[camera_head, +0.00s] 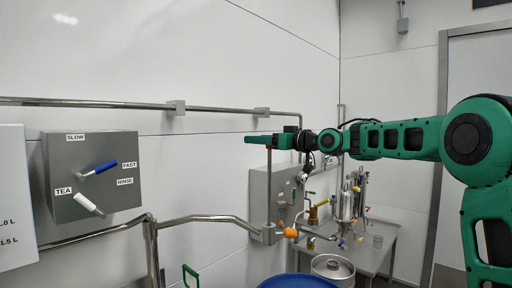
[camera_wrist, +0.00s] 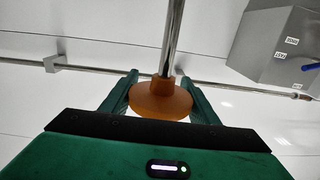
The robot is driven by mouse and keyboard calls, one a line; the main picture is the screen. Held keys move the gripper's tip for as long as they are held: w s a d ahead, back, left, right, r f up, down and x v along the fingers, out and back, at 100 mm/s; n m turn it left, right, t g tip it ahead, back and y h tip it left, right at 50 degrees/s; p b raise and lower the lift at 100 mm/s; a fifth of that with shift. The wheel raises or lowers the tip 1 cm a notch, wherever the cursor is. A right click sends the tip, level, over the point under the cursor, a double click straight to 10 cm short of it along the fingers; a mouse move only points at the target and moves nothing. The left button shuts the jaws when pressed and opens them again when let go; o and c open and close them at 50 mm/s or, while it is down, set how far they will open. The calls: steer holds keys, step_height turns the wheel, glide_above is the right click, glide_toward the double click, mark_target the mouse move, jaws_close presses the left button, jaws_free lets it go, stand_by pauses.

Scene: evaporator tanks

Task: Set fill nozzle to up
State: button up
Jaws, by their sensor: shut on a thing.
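A thin steel rod (camera_head: 269,185) stands upright from a grey block (camera_head: 267,233) on the pipework in the head view. I take it to be the fill nozzle. My gripper (camera_head: 257,140) is at the rod's top end, reaching in from the right. In the wrist view an orange flared collar (camera_wrist: 161,101) sits around the steel rod (camera_wrist: 172,40). My gripper (camera_wrist: 160,90) has a green finger on each side of the collar and is shut on it. The fingers partly hide the collar in the head view. A second orange piece (camera_head: 290,233) is beside the block.
A grey control box (camera_head: 105,150) with a blue handle (camera_head: 105,167) and a white handle (camera_head: 88,204) is on the left wall. A horizontal rail (camera_head: 220,110) runs along the wall. A blue barrel (camera_head: 297,282) is below. A table with metal vessels (camera_head: 346,205) stands at the right.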

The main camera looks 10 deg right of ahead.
steer(key=shift+d+r, duration=0.1)
steer(key=shift+r, duration=0.3)
steer(key=o, duration=1.1)
steer(key=shift+o, duration=0.8)
steer(key=shift+f, duration=0.1)
steer(key=v, duration=1)
steer(key=shift+s+d, duration=0.2)
steer(key=shift+s, duration=0.05)
steer(key=shift+f, duration=0.15)
